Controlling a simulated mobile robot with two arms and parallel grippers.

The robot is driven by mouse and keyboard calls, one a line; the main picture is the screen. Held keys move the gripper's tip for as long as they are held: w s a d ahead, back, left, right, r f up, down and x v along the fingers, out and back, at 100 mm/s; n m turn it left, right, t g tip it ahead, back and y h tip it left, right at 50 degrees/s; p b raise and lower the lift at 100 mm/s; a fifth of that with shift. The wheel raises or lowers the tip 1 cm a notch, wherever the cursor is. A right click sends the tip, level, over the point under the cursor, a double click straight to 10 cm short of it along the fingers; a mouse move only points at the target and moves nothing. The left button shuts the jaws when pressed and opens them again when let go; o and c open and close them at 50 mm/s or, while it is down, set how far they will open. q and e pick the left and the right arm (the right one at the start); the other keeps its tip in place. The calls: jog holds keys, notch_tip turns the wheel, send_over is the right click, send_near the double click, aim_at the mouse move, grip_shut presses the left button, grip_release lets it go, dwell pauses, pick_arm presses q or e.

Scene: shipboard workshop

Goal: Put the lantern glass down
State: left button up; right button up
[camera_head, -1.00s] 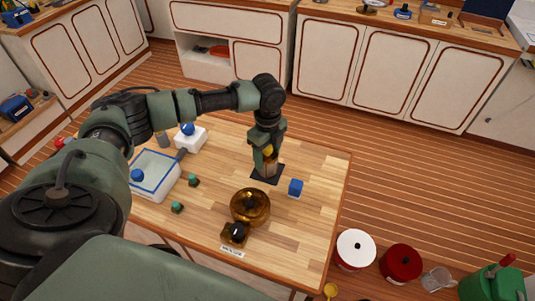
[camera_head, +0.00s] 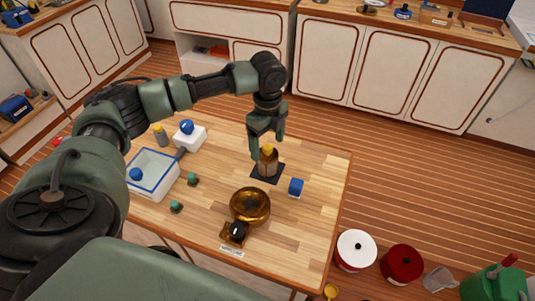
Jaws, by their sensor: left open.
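The lantern glass (camera_head: 267,163) stands upright on a dark square mat (camera_head: 258,175) on the wooden table. It looks brownish and see-through, with a yellow top. My left gripper (camera_head: 268,149) is open just above it, its fingers pointing down at either side of the yellow top. The fingertips look clear of the lower glass, though I cannot tell whether they touch the top. My right gripper does not show.
Paint cans (camera_head: 355,250) stand on the floor at right.

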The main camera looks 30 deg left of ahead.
pick_arm(q)
notch_tip(320, 180, up, 7)
jog(key=shift+r+b, duration=0.15)
jog(key=shift+b, duration=0.4)
